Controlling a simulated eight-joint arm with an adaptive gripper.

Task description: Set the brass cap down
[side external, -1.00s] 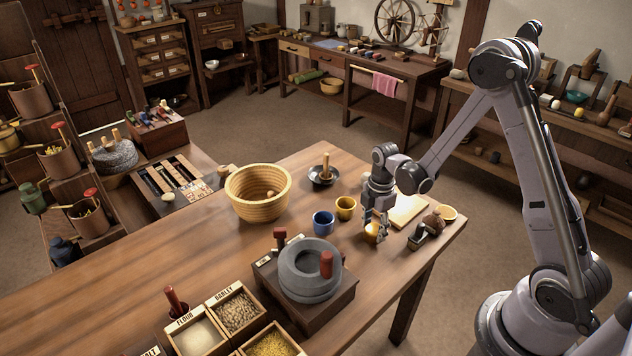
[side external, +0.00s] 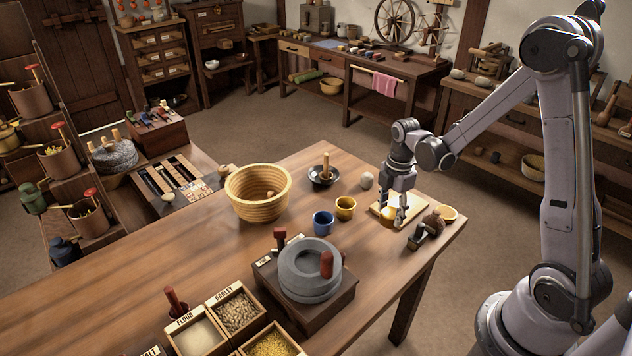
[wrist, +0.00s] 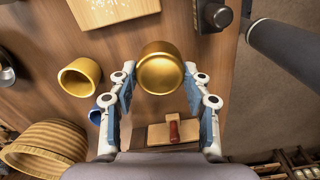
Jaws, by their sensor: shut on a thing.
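The brass cap (side external: 387,213) is a shiny golden round piece, held in my gripper (side external: 399,217) at the right end of the table. In the wrist view the cap (wrist: 160,70) sits between the two blue-padded fingers of my gripper (wrist: 162,92), its round end facing the camera. My gripper is shut on it. In the side view it shows in front of a pale board (side external: 412,205); I cannot tell whether it touches anything below. A marked pale board also shows at the top of the wrist view (wrist: 105,10).
A yellow cup (side external: 345,209) and a blue cup (side external: 323,223) stand left of my gripper. A dark object (side external: 420,236) lies close at the right, near the table edge. A woven basket (side external: 258,205) and a stone quern (side external: 300,285) stand farther left and in front.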

